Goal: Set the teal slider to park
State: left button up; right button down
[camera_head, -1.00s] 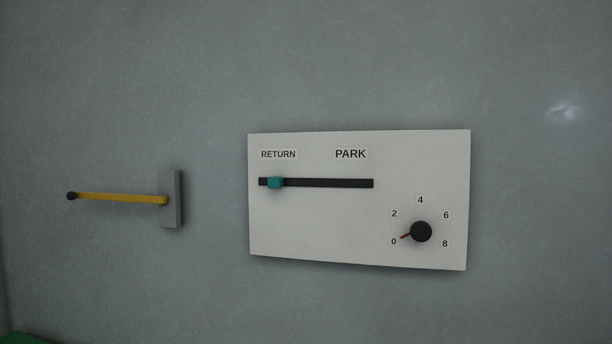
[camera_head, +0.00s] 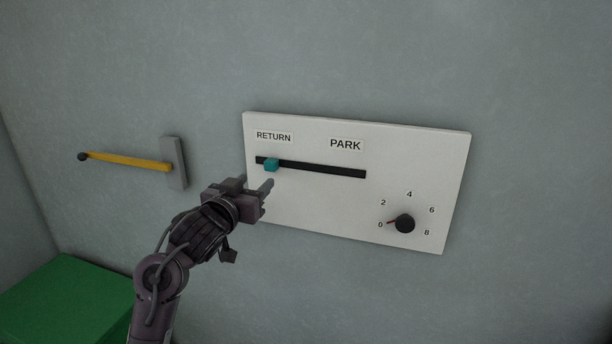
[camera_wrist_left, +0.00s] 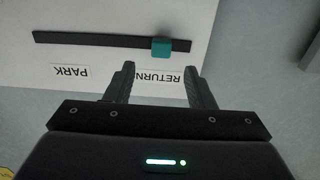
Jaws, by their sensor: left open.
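The teal slider (camera_head: 271,165) sits near the left end of the dark track (camera_head: 325,171), under the RETURN label (camera_head: 273,136). The PARK label (camera_head: 345,144) is above the track's right part. My left gripper (camera_head: 260,184) is open and empty, just below and in front of the slider. In the left wrist view, which is upside down, the teal slider (camera_wrist_left: 161,47) lies beyond my left gripper's two fingertips (camera_wrist_left: 162,70), roughly centred between them and apart from both. The right gripper is not in view.
The white panel (camera_head: 310,205) also carries a black knob (camera_head: 404,223) with its pointer at 0. A yellow lever (camera_head: 130,161) on a grey plate (camera_head: 174,163) is on the wall at left. A green box-like surface (camera_head: 65,300) is at lower left.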

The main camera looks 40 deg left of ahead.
aim_at(269, 165)
pick_arm(q)
jog(key=x, duration=0.2)
jog(key=p+x, duration=0.1)
jog(key=x, duration=0.2)
jog(key=r+x, duration=0.1)
jog(key=x, duration=0.1)
jog(key=shift+w+a+p, duration=0.2)
jog(key=shift+w+p, duration=0.15)
jog(key=shift+f, duration=0.1)
grip_shut()
